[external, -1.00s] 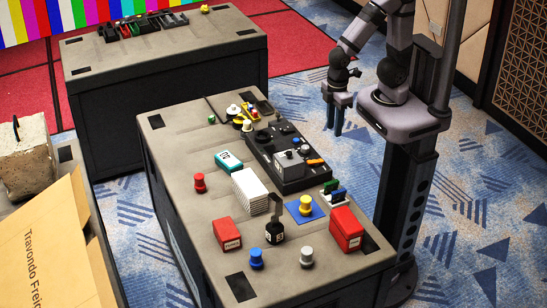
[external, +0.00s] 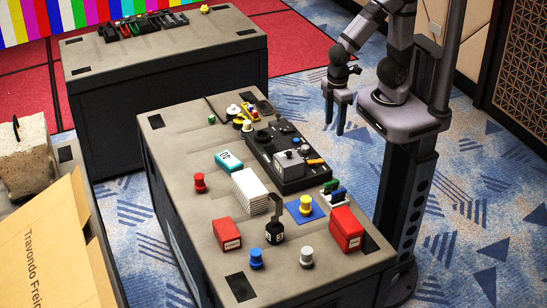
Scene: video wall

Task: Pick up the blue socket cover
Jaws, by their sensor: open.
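The blue socket cover (external: 256,258) looks like a small blue knobbed cap and stands upright near the front edge of the near table (external: 180,150). My gripper (external: 335,118) is open and empty. It hangs pointing down beyond the table's far right side, over the carpet. It is well apart from the blue cover, which is far to its lower left. Nothing hides the cover.
A grey cover (external: 306,257), a yellow one (external: 305,206) on a blue square, and a red one (external: 199,183) stand on the table. Red boxes (external: 346,230), a black-handled item (external: 274,233), a white stack (external: 249,192) and a black console (external: 285,160) crowd it.

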